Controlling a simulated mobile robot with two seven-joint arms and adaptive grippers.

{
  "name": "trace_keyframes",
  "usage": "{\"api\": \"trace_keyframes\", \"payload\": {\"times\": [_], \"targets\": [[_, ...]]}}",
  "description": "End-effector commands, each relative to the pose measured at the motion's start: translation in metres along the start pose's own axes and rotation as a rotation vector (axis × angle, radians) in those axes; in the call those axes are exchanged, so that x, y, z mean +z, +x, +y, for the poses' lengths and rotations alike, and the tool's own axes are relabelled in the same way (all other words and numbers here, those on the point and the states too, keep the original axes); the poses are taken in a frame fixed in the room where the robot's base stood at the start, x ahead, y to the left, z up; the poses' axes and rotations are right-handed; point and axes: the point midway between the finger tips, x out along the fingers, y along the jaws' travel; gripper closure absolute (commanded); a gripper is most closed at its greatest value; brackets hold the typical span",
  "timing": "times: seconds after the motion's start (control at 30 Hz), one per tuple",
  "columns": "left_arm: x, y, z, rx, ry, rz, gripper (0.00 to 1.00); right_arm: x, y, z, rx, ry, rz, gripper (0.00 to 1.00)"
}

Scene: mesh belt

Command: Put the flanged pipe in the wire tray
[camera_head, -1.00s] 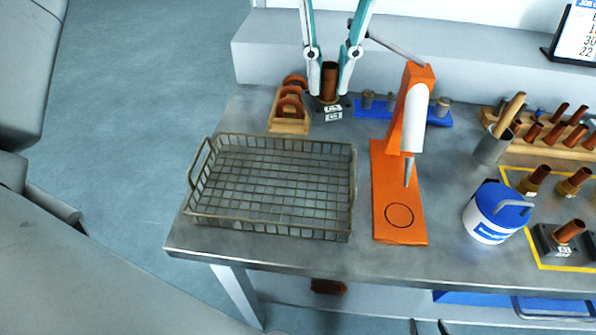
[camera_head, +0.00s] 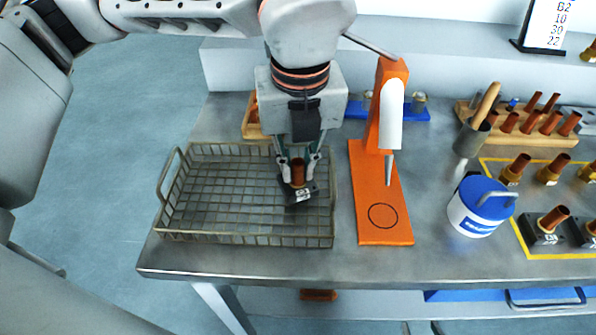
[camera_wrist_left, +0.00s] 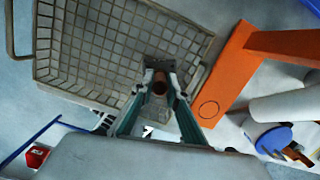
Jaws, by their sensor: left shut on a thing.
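The flanged pipe (camera_head: 298,172) is a short copper tube on a dark square base with a white label. My left gripper (camera_head: 298,165) is shut on its tube and holds it upright over the right part of the wire tray (camera_head: 250,240). In the left wrist view the pipe (camera_wrist_left: 159,86) sits between the fingertips, over the tray mesh (camera_wrist_left: 105,45). I cannot tell whether its base touches the tray floor. The tray is otherwise empty. The tips of my right gripper (camera_head: 421,328) show apart and empty at the bottom edge.
An orange stand (camera_head: 385,225) with a white upright part stands right of the tray. A blue-lidded tub (camera_head: 480,210) and a wooden rack (camera_head: 520,138) of copper pipes are further right. Another wooden holder (camera_head: 250,125) is partly hidden behind my left arm.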

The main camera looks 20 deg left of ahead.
Motion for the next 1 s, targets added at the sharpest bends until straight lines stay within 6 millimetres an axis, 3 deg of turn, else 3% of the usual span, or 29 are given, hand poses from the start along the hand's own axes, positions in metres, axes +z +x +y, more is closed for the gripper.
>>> {"api": "trace_keyframes", "payload": {"times": [0.13,0.5,0.53,0.6,1.0], "targets": [[-0.003,0.021,0.0,0.0,0.0,0.003,1.0,0.007,0.0,-0.002,-0.003,-0.002,-0.011,0.6],[-0.003,0.024,0.0,-0.001,0.0,0.001,1.0,0.009,0.0,-0.003,-0.003,-0.002,-0.013,0.6],[-0.003,0.025,0.0,0.0,0.0,0.001,0.83,0.009,0.0,-0.002,-0.003,-0.002,-0.013,0.6],[-0.003,0.024,0.0,0.0,0.0,0.0,0.69,0.008,0.0,-0.002,-0.003,-0.003,-0.012,0.6],[-0.002,0.019,0.0,-0.001,-0.001,-0.001,0.69,0.004,-0.001,-0.001,-0.001,-0.002,-0.007,0.6]]}}
